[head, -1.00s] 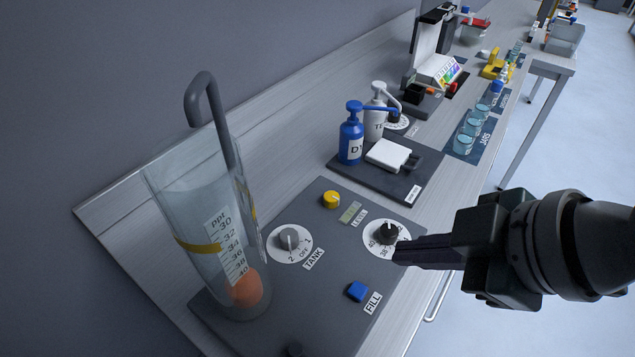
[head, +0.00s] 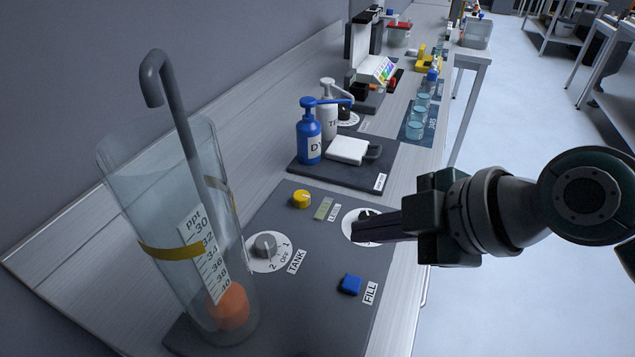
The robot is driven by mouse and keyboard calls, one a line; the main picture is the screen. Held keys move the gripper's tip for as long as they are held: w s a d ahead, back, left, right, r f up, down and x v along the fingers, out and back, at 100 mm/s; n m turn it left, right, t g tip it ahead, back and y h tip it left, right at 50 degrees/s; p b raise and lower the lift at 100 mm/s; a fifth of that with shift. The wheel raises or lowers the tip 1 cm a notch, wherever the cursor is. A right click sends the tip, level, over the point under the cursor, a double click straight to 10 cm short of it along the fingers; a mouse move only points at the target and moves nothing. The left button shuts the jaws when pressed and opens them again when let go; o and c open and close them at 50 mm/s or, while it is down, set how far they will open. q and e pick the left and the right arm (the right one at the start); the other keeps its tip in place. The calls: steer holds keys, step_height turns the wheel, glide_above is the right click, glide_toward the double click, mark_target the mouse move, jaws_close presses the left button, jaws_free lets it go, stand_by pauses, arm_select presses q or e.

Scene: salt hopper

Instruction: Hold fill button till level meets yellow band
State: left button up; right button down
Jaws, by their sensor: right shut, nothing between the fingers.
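The blue fill button (head: 350,284) sits on the dark panel (head: 325,312), beside its FILL label. The tall clear cylinder (head: 135,205) stands at the panel's left with a ppt scale (head: 205,255). The yellow band (head: 170,252) circles it near the 32–34 marks. An orange ball (head: 230,306) rests at the bottom, and I cannot make out a liquid level. My right gripper (head: 358,230) is shut and empty. Its fingertips are over the white-ringed dial, covering part of it, above and apart from the fill button in the picture. My left gripper is not in view.
The panel also has a TANK knob (head: 265,245), a yellow button (head: 301,199) and a small display (head: 324,208). Behind it are a blue pump bottle (head: 309,140), a white pump bottle (head: 328,110) and jars (head: 415,130). Free floor lies right of the bench.

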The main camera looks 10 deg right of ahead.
steer(key=b, duration=0.6)
glide_toward(347, 276)
steer(key=w+a+f, duration=0.2)
steer(key=w+a, duration=0.1)
steer(key=shift+w+f, duration=0.1)
steer(key=shift+w, duration=0.2)
steer(key=shift+f+b, duration=0.3)
steer(key=shift+b, duration=0.1)
stand_by(0.7)
steer(key=shift+f+b, duration=0.35)
steer(key=shift+f, duration=0.05)
steer(key=shift+f+b, duration=0.4)
steer(key=shift+f, duration=0.1)
stand_by(4.5)
